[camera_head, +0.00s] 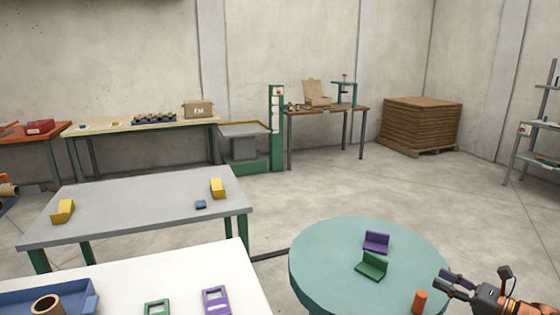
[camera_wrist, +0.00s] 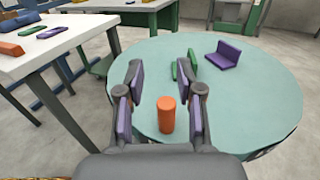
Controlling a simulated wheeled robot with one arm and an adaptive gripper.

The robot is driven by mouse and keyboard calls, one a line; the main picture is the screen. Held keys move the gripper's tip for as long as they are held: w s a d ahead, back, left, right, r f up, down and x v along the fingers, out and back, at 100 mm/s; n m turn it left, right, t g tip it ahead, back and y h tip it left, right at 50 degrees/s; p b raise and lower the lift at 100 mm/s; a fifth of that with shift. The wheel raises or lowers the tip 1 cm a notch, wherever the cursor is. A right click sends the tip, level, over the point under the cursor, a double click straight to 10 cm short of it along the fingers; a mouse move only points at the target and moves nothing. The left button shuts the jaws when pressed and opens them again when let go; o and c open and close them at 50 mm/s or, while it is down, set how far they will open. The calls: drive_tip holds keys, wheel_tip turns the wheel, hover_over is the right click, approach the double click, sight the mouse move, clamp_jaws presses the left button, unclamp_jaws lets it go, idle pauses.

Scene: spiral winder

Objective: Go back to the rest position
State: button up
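My gripper (camera_head: 448,281) is at the lower right of the head view, at the right edge of the round teal table (camera_head: 325,268). Its two purple-padded fingers are spread apart in the wrist view (camera_wrist: 164,78), with nothing held. An orange cylinder (camera_head: 419,302) stands upright on the table, apart from the fingertips in the head view. In the wrist view the cylinder (camera_wrist: 166,115) shows in the gap between the fingers. A green bracket (camera_head: 371,266) and a purple bracket (camera_head: 377,242) sit farther back on the table. The right finger partly hides the green bracket in the wrist view.
A white table (camera_head: 200,272) at lower left holds a blue tray (camera_head: 80,296) and green and purple frames. A grey table (camera_head: 140,200) holds yellow brackets and a small blue piece. A shelf rack (camera_head: 535,130) stands at right. Floor right of the round table is clear.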

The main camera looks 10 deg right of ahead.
drive_tip(key=s+a+r+n+g+y+b, duration=0.1)
drive_tip(key=a+n+g+y+b, duration=0.2)
drive_tip(key=a+n+g, duration=1.15)
drive_tip(key=s+a+f+h+b, duration=0.1)
drive_tip(key=s+a, duration=0.3)
drive_tip(key=a, duration=0.5)
drive_tip(key=s+a+f+h+b, duration=0.1)
drive_tip(key=s+a, duration=0.2)
drive_tip(key=a, duration=0.5)
drive_tip(key=s+a+f+n+g+h+b, duration=0.1)
drive_tip(key=s+a+f+n+g+h, duration=0.1)
drive_tip(key=s+a+n, duration=0.3)
drive_tip(key=s+a+f+n+g+h+b, duration=0.1)
drive_tip(key=s+f+n+h, duration=0.15)
drive_tip(key=s, duration=0.45)
drive_tip(key=s+d+f+n+h+b, duration=0.3)
drive_tip(key=s+d+n+h, duration=0.35)
drive_tip(key=s, duration=0.35)
wheel_tip(320, 180, up, 22)
drive_tip(key=s+t+p, duration=0.1)
drive_tip(key=p, duration=2)
drive_tip(key=shift+s+a+r+h, duration=0.15)
drive_tip(key=shift+a+r+h, duration=0.05)
drive_tip(key=shift+a+h, duration=0.15)
